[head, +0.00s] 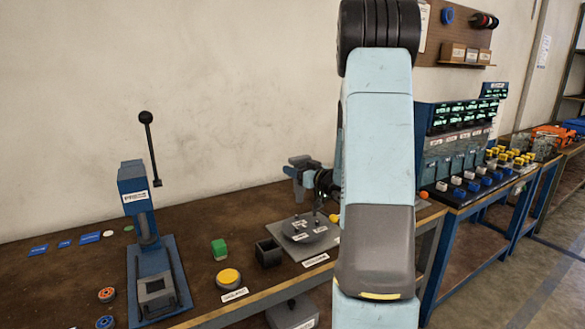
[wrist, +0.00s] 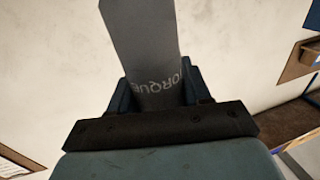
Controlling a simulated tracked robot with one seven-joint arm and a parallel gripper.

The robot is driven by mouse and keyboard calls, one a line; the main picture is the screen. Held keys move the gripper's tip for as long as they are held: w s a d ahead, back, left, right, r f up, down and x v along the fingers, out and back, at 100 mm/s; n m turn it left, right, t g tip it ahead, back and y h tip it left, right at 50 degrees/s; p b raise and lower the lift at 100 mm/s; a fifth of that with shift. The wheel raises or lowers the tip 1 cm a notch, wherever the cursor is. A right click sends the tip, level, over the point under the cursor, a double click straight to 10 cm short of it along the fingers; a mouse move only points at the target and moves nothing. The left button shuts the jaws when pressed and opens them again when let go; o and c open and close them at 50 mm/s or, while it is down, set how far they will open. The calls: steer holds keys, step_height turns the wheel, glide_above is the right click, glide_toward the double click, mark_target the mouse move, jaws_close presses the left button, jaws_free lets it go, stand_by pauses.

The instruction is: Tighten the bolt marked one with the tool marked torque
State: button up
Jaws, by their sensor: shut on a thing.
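In the wrist view my gripper (wrist: 162,88) is shut on a flat grey tool marked TORQUE (wrist: 142,35). The tool sticks out past the jaws, and its far end is cut off by the frame edge. A round grey disc (head: 307,229) with small white labels and short upright pieces stands on a grey plate on the bench. Its labels are too small to read, so I cannot tell which bolt is marked one.
A blue lever press (head: 148,240) stands left on the brown bench (head: 60,270). A blue rack (head: 460,135) stands at right, behind my arm.

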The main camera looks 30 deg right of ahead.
steer(key=shift+w+a+f, duration=0.1)
steer(key=shift+a+f, duration=0.1)
steer(key=shift+f, duration=0.6)
steer(key=shift+a+f, duration=0.15)
steer(key=shift+f, duration=0.65)
steer(key=shift+w+a+f, duration=0.1)
steer(key=shift+a+f, duration=0.1)
steer(key=shift+f, duration=0.6)
steer(key=shift+s, duration=0.2)
steer(key=shift+f, duration=1.25)
stand_by(2.8)
step_height(320, 180, up, 7)
stand_by(1.0)
